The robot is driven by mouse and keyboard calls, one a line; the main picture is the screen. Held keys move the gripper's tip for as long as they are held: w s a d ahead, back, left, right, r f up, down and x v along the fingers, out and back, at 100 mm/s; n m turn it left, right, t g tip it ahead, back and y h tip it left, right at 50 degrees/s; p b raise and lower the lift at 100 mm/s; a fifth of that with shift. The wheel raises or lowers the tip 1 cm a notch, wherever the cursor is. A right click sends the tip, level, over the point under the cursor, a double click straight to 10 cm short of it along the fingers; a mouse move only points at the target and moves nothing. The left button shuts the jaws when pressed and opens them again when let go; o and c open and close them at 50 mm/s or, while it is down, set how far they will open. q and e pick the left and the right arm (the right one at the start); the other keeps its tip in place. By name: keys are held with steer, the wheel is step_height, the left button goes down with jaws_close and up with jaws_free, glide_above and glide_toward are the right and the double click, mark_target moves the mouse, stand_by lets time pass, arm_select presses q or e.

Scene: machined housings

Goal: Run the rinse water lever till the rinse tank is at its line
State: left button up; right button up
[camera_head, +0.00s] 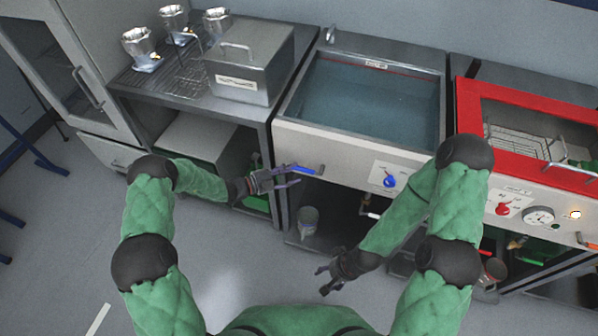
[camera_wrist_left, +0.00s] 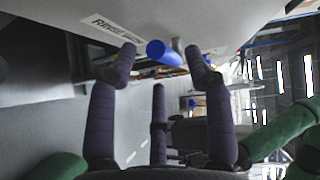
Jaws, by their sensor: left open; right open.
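The rinse tank (camera_head: 283,128) stands in the middle of the head view with blue-grey water (camera_head: 370,105) in it. A thin red line (camera_head: 405,70) runs along its back inner wall under a small label; the water surface looks a little below it, but I cannot tell the exact gap. My right gripper (camera_head: 327,281) is open and empty, low above the floor.
A blue knob (camera_head: 390,181) sits on the front panel. A red-framed tank (camera_head: 470,115) with a basket, red knob (camera_head: 503,209) and gauge (camera_head: 540,215) stands at the right. A steel box (camera_head: 250,65) and several metal parts (camera_head: 140,45) are on the left bench. Floor in front is clear.

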mark_target(299, 170)
arm_select(q)
steer(key=shift+b+x, duration=0.35)
steer(key=shift+x, duration=1.5)
jaws_close()
